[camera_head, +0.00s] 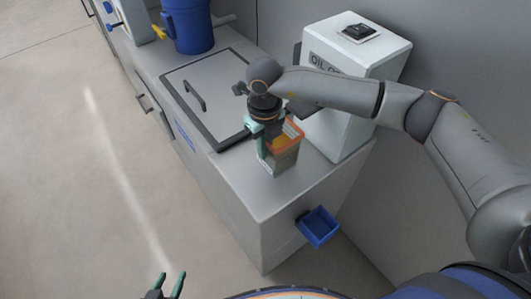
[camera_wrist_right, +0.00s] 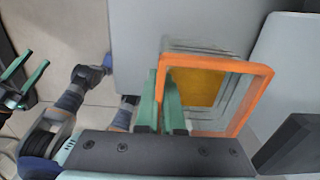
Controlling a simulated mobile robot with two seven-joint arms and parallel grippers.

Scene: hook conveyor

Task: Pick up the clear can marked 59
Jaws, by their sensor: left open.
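The clear can (camera_head: 283,158) is a see-through box with an orange rim and yellowish contents, at the near end of the grey counter. Its number is not legible. In the right wrist view the can (camera_wrist_right: 232,123) shows from above, its rim open. My right gripper (camera_head: 266,140) is at the can's left side. In the wrist view its green fingers (camera_wrist_right: 161,102) are close together, one on each side of the can's left wall, pinching it. I cannot tell whether the can touches the counter. My left gripper (camera_head: 171,280) is open and empty, low over the floor.
A white oil box (camera_head: 340,110) stands close behind the can. A grey lid with a handle (camera_head: 208,97) lies left of it on the counter. A blue bucket (camera_head: 189,27) stands further back. A blue tray (camera_head: 318,227) sticks out from the counter's front. Floor at left is clear.

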